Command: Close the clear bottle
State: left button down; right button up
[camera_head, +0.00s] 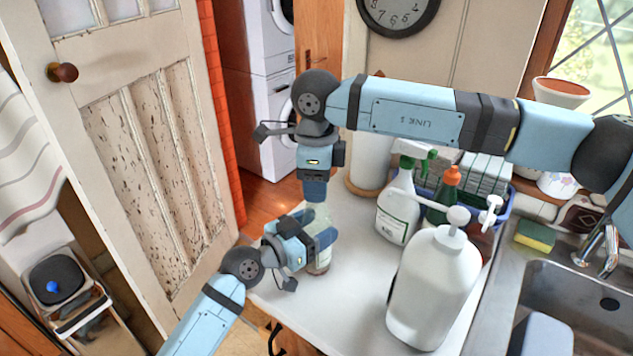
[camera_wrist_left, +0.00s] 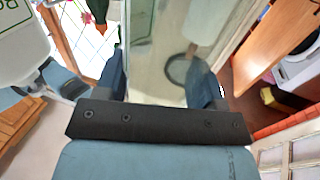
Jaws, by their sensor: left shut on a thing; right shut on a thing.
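The clear bottle (camera_head: 319,262) stands upright on the white counter near its left edge. It also shows in the left wrist view (camera_wrist_left: 158,50), see-through, between the fingers. My left gripper (camera_head: 318,241) is shut around the bottle's body from the left; in the left wrist view its fingers (camera_wrist_left: 160,85) lie on both sides of it. My right gripper (camera_head: 316,192) points straight down just above the bottle, in line with its neck. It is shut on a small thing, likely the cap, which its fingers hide. I cannot tell whether that touches the bottle's mouth.
A big white pump bottle (camera_head: 430,290), a white spray bottle (camera_head: 396,208) and a green bottle with orange top (camera_head: 445,195) stand right of the clear bottle. A sink (camera_head: 575,300) and a sponge (camera_head: 534,236) are farther right. The counter's front left is clear.

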jog(key=m, duration=1.4)
jog(key=o, duration=1)
jog(key=shift+r, duration=0.1)
jog(key=shift+r, duration=2.15)
